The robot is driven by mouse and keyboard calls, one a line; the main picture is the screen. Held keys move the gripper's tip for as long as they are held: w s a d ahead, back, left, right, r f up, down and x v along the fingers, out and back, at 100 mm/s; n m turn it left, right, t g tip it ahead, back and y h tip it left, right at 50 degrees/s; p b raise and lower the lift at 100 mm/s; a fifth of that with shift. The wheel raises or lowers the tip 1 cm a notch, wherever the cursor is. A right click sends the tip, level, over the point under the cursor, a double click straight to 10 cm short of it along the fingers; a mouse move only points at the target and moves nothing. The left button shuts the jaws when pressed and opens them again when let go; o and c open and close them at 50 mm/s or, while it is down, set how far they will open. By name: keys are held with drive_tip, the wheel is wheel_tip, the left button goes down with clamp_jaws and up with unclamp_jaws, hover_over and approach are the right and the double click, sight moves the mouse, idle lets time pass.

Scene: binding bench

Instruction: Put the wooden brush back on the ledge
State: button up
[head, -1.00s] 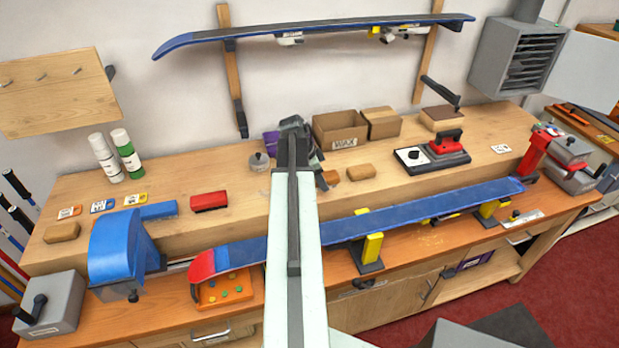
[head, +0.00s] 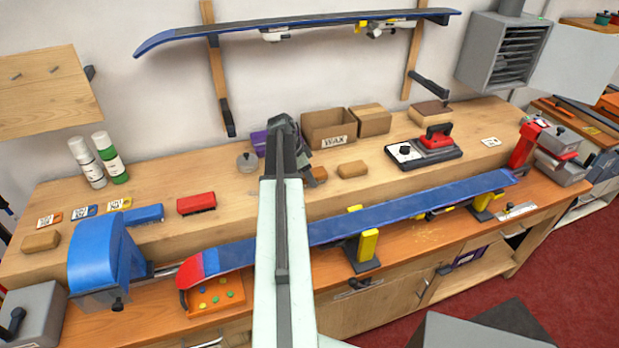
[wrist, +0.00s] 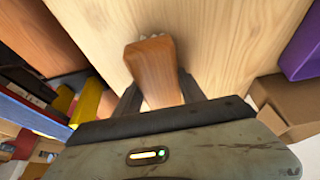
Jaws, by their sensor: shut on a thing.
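My gripper (wrist: 157,90) is shut on the wooden brush (wrist: 150,62), a reddish-brown block with pale bristle tips at its far end. In the head view my arm crosses the middle of the bench, and a small brown part of the brush (head: 318,174) shows right of my gripper (head: 305,172). The rest is hidden behind the arm. The ledge (head: 245,200) is the raised pale-wood step along the back of the bench. The brush is over or against its pale wood; whether it touches is unclear.
A red brush (head: 196,203) and a metal pot (head: 248,162) are to the left. A blue ski (head: 400,212) runs along the front.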

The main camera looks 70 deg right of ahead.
drive_tip(key=shift+f, duration=0.25)
drive_tip(key=o, duration=1.3)
drive_tip(key=shift+r, duration=0.1)
drive_tip(key=shift+r, duration=0.1)
drive_tip(key=p+v, duration=1.1)
drive_tip(key=shift+r, duration=0.35)
drive_tip(key=shift+w+a+r, duration=0.15)
drive_tip(key=shift+r, duration=0.1)
